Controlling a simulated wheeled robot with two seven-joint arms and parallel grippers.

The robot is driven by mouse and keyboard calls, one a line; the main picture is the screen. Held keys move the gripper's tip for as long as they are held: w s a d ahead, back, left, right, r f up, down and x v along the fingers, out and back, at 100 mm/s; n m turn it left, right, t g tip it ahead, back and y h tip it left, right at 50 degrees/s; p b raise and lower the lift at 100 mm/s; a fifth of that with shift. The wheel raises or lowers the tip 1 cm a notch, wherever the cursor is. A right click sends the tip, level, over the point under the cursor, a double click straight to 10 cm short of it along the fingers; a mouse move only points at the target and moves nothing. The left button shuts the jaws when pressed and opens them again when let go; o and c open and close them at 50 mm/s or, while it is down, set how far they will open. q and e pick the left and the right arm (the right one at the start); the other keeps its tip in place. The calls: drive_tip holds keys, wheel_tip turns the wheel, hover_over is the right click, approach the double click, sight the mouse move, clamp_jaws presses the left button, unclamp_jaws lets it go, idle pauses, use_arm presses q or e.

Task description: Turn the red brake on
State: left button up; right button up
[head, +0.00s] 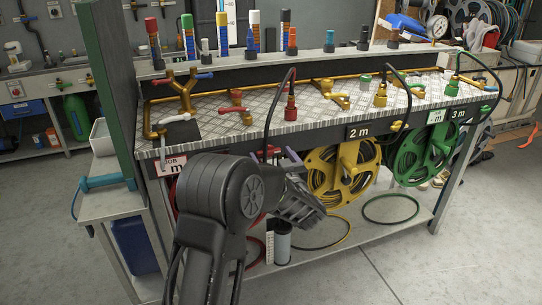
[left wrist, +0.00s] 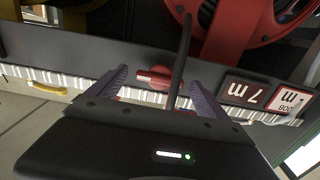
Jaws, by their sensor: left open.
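The red brake (left wrist: 158,77) is a small red handle on the dark front rail of the bench. In the left wrist view it lies between the two purple fingers of my left gripper (left wrist: 157,82), which is open and not closed on it. A dark hose (left wrist: 181,55) runs down across the picture just right of the brake. In the head view, my left gripper (head: 275,154) is at the rail and my wrist hides much of the red reel. The red reel (left wrist: 250,28) shows at the top of the left wrist view. My right gripper is not in view.
A yellow reel (head: 345,170) and a green reel (head: 424,155) hang to the right under the bench (head: 200,128). The black hose (head: 280,95) arches over the bench edge near my gripper. Several valves and bottles stand on top. The floor in front is clear.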

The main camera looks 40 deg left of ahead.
use_arm(q)
drive_tip(key=v, duration=0.7)
idle(0.4)
drive_tip(key=w+d+f+m+t+h, duration=0.2)
drive_tip(key=w+d+f+h, duration=0.2)
drive_tip(key=d+f+h, duration=0.25)
drive_tip(key=s+d+f+m+g+h, duration=0.1)
drive_tip(key=s+d+f+m+h, duration=0.15)
drive_tip(key=d+f, duration=0.45)
drive_tip(key=s+d+f+m+g+h, duration=0.1)
drive_tip(key=s+d+f+h, duration=0.1)
drive_tip(key=d+f+h, duration=0.35)
drive_tip(key=s+d+f+m+g+h, duration=0.1)
drive_tip(key=s+d+f+g, duration=0.1)
drive_tip(key=s+d+f, duration=0.4)
drive_tip(key=s+d+f+m+g+h, duration=0.1)
drive_tip(key=s+d+f+m+g, duration=0.15)
drive_tip(key=s+f, duration=0.55)
drive_tip(key=s+d+f+g+h, duration=0.1)
drive_tip(key=s+d+f+g, duration=0.25)
drive_tip(key=s, duration=0.55)
drive_tip(key=s+d+f+g+h, duration=0.25)
drive_tip(key=s+f, duration=0.25)
drive_tip(key=s, duration=0.4)
wheel_tip(320, 180, up, 15)
drive_tip(key=w+y+p, duration=0.1)
drive_tip(key=p, duration=1.3)
drive_tip(key=shift+d+t+p, duration=0.3)
drive_tip(key=shift+t, duration=0.15)
